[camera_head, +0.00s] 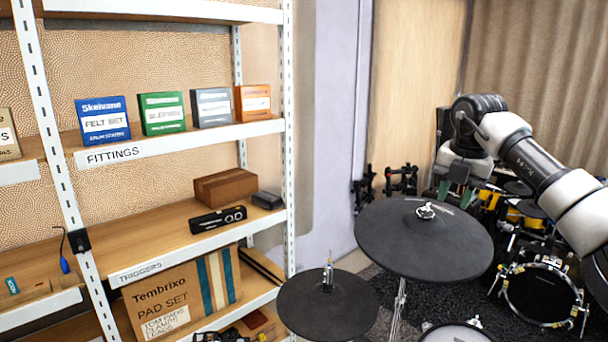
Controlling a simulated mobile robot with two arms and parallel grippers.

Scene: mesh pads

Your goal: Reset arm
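My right arm comes in from the right edge and bends down. Its gripper (456,195) hangs above and behind the large black cymbal pad (425,240). Its two greenish fingers stand apart with nothing seen between them, and the pad's far rim is near their tips. My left gripper is not in this view.
A white metal shelf rack on the left holds blue, green, grey and orange boxes (162,113) on the FITTINGS shelf. Below are a brown box (225,186), a black device (217,219) and a Tembrixo carton (180,295). A smaller pad (328,306) and drums (541,294) stand nearby.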

